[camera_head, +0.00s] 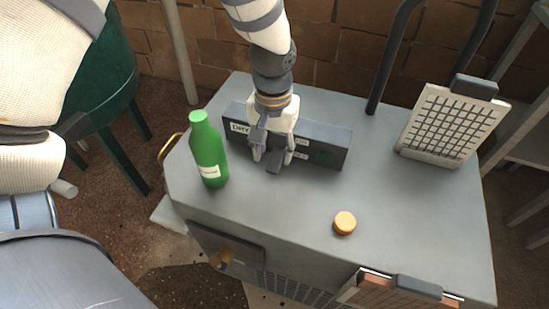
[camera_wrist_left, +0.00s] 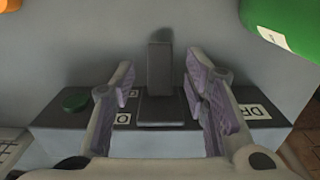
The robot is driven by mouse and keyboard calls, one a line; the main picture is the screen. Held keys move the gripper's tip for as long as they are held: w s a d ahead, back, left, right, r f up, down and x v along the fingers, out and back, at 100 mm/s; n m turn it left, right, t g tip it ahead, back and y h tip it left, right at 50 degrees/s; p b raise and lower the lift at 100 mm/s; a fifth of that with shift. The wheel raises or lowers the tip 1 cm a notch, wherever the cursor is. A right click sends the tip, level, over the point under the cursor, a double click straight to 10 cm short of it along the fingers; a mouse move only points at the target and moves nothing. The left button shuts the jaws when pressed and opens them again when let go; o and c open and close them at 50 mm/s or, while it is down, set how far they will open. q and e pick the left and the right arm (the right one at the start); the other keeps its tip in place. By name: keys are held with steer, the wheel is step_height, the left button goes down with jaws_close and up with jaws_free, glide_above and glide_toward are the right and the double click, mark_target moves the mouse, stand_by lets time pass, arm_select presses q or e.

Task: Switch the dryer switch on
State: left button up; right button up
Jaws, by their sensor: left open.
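The dryer switch box (camera_head: 338,140) is a long dark grey block with a "DRY" label, lying on the grey cabinet top. It spans the left wrist view (camera_wrist_left: 270,132) too. Its dark switch lever (camera_head: 274,168) sticks out of the box's middle, with an "O" label beside its base. The lever (camera_wrist_left: 160,70) stands between the fingers in the left wrist view. My left gripper (camera_head: 273,157) is open, with one finger on each side of the lever; gaps show on both sides (camera_wrist_left: 160,88). It partly hides the box and labels. My right gripper is not in view.
A green bottle (camera_head: 209,152) stands close left of the gripper. An orange cap (camera_head: 344,223) lies on the cabinet top (camera_head: 410,215). A dark green round button (camera_wrist_left: 75,102) is on the box. A wire-mesh paddle (camera_head: 440,125) stands at right.

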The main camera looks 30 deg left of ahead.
mark_target(273, 165)
arm_select(q)
steer(key=shift+f+b, duration=0.35)
steer(key=shift+f, duration=1.7)
steer(key=c, duration=0.7)
steer(key=shift+c, duration=0.2)
